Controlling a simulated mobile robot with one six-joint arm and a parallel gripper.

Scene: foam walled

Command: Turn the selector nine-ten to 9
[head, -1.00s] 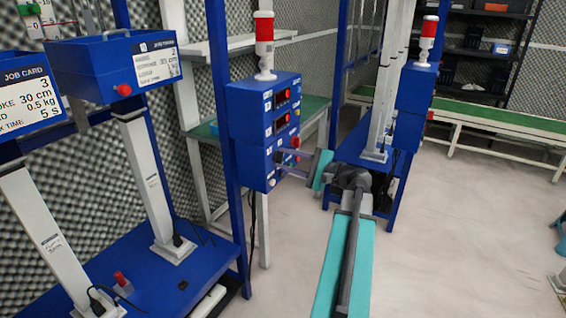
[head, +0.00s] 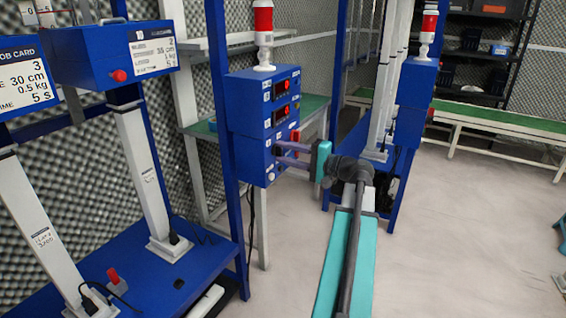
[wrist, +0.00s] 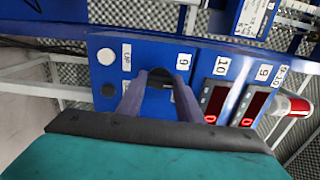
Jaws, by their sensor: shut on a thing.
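The blue control box (head: 265,112) carries two red-digit displays, and my gripper (head: 276,153) is at its lower front. In the wrist view my gripper (wrist: 160,75) is shut on a dark selector knob (wrist: 160,82), one finger on each side. A white label "9" (wrist: 184,62) sits right beside the knob. The knob's pointer and setting are hidden by the fingers, so I cannot tell which way it points. Displays marked "10" (wrist: 214,98) and "9" (wrist: 253,106) lie to the right of it in the wrist view.
A red-and-white beacon (head: 264,38) stands on top of the box. In the wrist view a white round button (wrist: 106,57) and a dark round one (wrist: 108,90) lie left of my fingers. A blue post (head: 226,130) stands just left of the box. The floor to the right is open.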

